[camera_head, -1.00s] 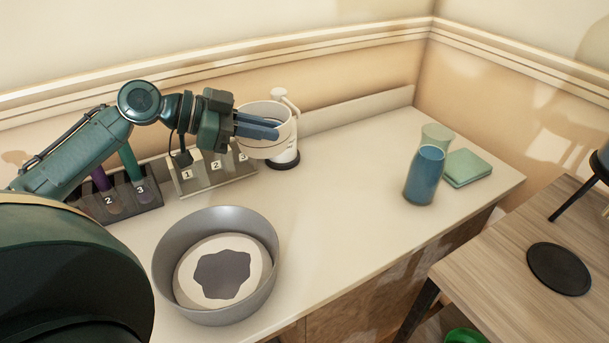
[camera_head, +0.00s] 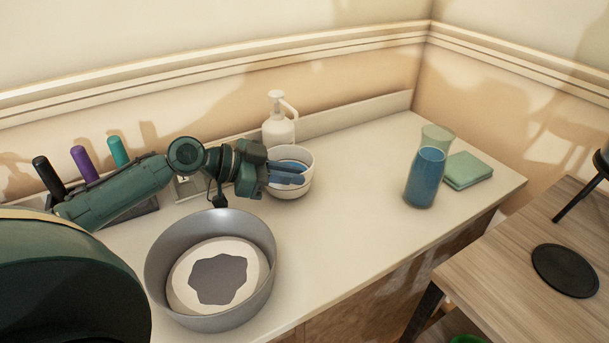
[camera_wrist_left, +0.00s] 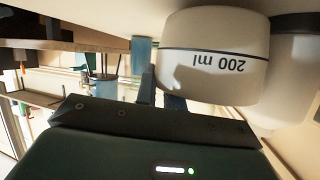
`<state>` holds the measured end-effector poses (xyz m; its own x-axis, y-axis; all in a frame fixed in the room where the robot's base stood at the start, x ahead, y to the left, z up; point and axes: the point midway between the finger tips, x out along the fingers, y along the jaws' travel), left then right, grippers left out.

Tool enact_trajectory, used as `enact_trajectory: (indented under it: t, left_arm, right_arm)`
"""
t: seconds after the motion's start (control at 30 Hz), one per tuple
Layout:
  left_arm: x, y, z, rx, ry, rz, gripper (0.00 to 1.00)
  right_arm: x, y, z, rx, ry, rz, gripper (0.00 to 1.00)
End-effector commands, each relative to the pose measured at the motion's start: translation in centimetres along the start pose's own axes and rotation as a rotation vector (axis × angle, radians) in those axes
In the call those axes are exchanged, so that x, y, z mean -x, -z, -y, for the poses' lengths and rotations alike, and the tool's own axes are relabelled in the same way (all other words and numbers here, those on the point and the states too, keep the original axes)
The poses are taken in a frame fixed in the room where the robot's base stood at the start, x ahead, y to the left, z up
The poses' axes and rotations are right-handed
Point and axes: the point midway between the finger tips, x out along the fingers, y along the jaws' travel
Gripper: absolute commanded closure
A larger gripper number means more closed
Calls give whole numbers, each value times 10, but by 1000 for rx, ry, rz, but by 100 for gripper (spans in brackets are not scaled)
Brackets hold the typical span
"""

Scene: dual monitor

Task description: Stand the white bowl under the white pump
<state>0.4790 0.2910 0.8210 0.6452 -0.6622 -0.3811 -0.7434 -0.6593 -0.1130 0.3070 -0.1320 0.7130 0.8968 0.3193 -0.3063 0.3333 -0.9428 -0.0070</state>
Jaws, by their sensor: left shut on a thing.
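The white bowl (camera_head: 300,190) is in front of the white pump (camera_head: 276,122) in the head view and hides the pump's base. The pump's spout reaches out over the rear part of the bowl. The left wrist view is upside down; the bowl (camera_wrist_left: 215,62) shows a "200 ml" mark there, with the pump (camera_wrist_left: 297,75) close beside it. My right gripper is not in view.
A grey basin (camera_head: 160,262) stands in front of my left arm. Pens (camera_head: 84,165) in a numbered holder stand behind the arm. A blue glass (camera_head: 426,178) and green pads (camera_head: 468,170) are at the right. The counter (camera_head: 350,190) between is clear.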

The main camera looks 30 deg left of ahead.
Motion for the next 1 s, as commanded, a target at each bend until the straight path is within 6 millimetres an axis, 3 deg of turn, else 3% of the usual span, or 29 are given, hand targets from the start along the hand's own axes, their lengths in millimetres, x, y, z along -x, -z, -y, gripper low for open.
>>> enact_trajectory:
  t: [0.2,0.27,0.37,0.7,0.73,1.0]
  left_arm:
    - [-26,15,3,-4,2,-7,100]
    - [-30,11,2,-2,2,-3,100]
    - [-33,2,1,-1,2,-2,100]
    - [-33,0,0,-2,2,-3,100]
    - [-33,-1,0,0,1,0,89]
    - [-33,0,0,0,0,0,67]
  right_arm:
    - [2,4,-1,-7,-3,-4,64]
    - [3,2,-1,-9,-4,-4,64]
    - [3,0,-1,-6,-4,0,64]
    - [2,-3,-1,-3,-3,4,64]
    - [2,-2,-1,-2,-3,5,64]
    - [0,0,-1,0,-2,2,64]
